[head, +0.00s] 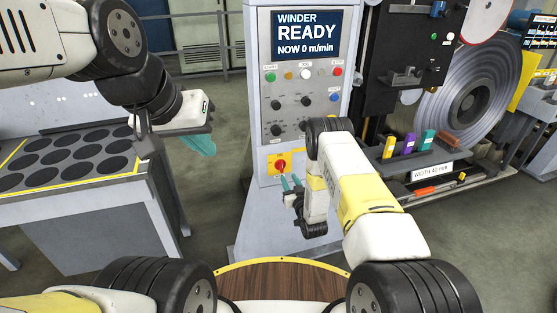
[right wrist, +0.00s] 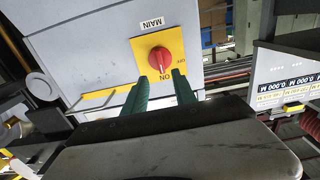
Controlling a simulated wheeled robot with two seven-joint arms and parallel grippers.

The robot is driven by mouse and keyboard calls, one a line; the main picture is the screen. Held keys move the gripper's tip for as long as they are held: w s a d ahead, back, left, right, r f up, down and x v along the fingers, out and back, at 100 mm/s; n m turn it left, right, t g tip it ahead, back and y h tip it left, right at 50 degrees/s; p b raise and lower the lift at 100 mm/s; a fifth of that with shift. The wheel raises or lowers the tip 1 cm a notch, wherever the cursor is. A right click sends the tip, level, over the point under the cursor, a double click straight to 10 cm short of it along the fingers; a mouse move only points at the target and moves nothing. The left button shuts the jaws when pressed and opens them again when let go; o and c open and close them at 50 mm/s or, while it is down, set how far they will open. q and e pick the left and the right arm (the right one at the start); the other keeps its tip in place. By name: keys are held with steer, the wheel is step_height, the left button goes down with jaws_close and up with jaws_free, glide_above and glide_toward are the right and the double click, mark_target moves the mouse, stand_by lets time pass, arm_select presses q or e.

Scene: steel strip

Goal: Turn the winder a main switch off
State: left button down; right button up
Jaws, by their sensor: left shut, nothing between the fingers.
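The winder's main switch is a red knob (head: 281,167) on a yellow plate (head: 295,159), low on the grey control cabinet. In the right wrist view the red knob (right wrist: 160,60) shows upside down under a MAIN label (right wrist: 152,24). The ON mark lies at the knob's near edge, and another mark, probably OFF, is to its right. My right gripper (head: 291,182) is open, its teal fingers (right wrist: 161,82) apart and pointing at the knob; I cannot tell whether they touch it. My left gripper (head: 203,146) is shut and empty, above the floor left of the cabinet.
The cabinet's screen (head: 306,34) reads WINDER READY, NOW 0 m/min. Buttons and black knobs sit between screen and switch. A grey table with round black pads (head: 75,158) stands left. A machine with a steel coil (head: 470,98) and a tool shelf (head: 425,165) stands right.

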mark_target(282, 168)
steer(key=x, duration=0.7)
steer(key=shift+w+a+f, duration=0.15)
steer(key=shift+w+a, duration=0.05)
steer(key=shift+w, duration=0.05)
jaws_close()
